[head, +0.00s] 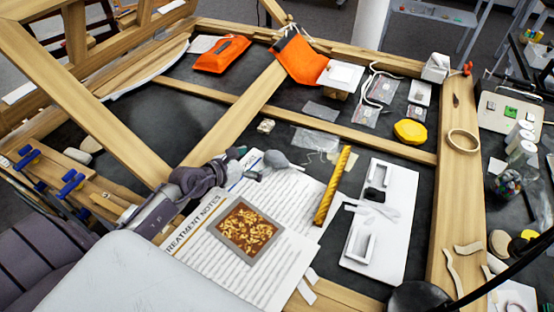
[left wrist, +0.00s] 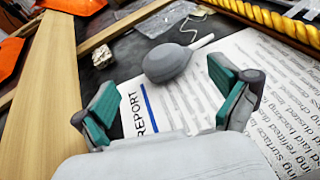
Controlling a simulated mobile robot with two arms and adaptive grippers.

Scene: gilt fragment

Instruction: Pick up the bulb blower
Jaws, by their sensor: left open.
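The bulb blower (head: 275,158) is a grey rounded bulb with a thin pale nozzle. It lies near the top edge of printed paper sheets, and its nozzle points right. It also shows whole in the left wrist view (left wrist: 167,63), ahead of the fingers. My left gripper (head: 246,164) comes in from the left and is just left of the bulb. In the left wrist view its teal-padded fingers (left wrist: 164,88) are spread apart with nothing between them. The bulb lies beyond the fingertips, with a visible gap. My right gripper is not in view.
A framed tray of golden fragments (head: 249,229) lies on the papers in front. A yellow twisted rod (head: 334,186) and a white board (head: 408,215) are to the right. Wooden beams (head: 235,115) cross the dark surface behind. A small shiny lump (head: 266,126) sits behind the gripper.

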